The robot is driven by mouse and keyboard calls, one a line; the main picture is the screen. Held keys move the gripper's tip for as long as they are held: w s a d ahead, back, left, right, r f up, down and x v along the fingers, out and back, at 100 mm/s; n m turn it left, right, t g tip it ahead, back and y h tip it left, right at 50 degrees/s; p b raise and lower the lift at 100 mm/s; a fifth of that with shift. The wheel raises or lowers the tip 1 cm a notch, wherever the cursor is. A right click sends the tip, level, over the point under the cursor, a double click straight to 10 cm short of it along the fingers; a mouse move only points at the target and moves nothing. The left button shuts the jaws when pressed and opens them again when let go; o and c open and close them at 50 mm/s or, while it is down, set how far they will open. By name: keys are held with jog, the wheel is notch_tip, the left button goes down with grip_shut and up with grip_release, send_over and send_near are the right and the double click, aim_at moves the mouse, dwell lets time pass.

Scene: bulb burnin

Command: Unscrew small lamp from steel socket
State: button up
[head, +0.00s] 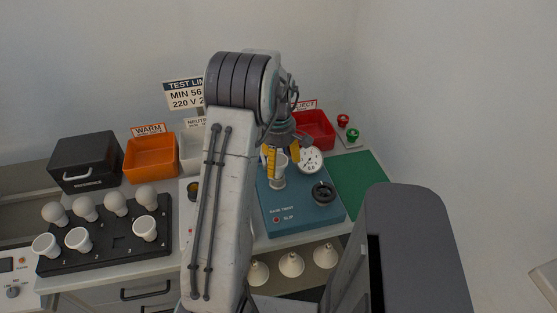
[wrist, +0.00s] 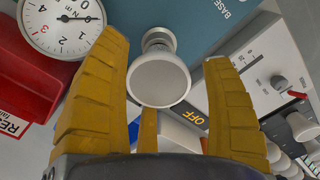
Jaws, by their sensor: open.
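The small lamp (wrist: 159,80) shows in the wrist view as a pale round disc with a grey rim. It sits on the steel socket (wrist: 158,38). In the head view the lamp (head: 281,161) stands upright in the socket (head: 277,182) on the blue base-torque tester (head: 300,215). My gripper (head: 281,157) points down over the tester, with yellow fingers around the lamp's upper part. In the wrist view my gripper (wrist: 163,50) is open, with a finger on each side of the lamp and visible gaps. The lamp's threads are hidden.
A dial gauge (head: 310,160) and a black knob (head: 323,193) are close to the socket. A red reject bin (head: 315,130) stands behind. At left are an orange bin (head: 151,157) and a black lamp rack (head: 105,238). A green mat (head: 358,185) is bare.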

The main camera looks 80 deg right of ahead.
jog(key=m, duration=0.5)
jog(key=shift+w+a+m, duration=0.1)
jog(key=shift+a+m, duration=0.05)
jog(key=shift+m, duration=0.25)
jog(key=m, duration=0.5)
jog(key=shift+a+m, duration=0.1)
jog(key=shift+m, duration=0.3)
jog(key=shift+f, duration=0.15)
jog(key=c, duration=1)
jog(key=n, duration=1.1)
jog(key=shift+n, duration=0.4)
jog(key=n, duration=0.5)
jog(key=shift+n, duration=0.3)
jog(key=n, duration=0.5)
jog(key=shift+n, duration=0.3)
